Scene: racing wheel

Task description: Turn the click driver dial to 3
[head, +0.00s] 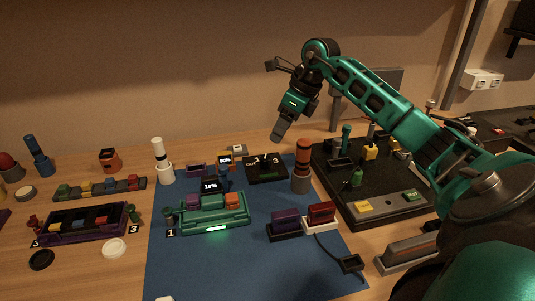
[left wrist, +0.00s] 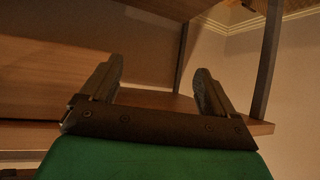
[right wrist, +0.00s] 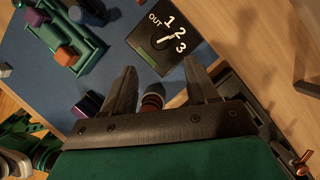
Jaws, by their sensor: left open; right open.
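A black box (head: 265,168) with white marks OUT, 1, 2 and 3 lies flat at the back of the blue mat. It also shows in the right wrist view (right wrist: 150,53), with a short pale pointer by the numbers; its exact setting is unclear. My left gripper (left wrist: 158,75) is open and empty.
A green tray (head: 212,222) with coloured blocks is on the blue mat (head: 190,270). A black board (head: 345,202) with several fixtures stands at right. Purple and red blocks sit near the mat's front right. My left gripper faces wooden shelving (left wrist: 155,98).

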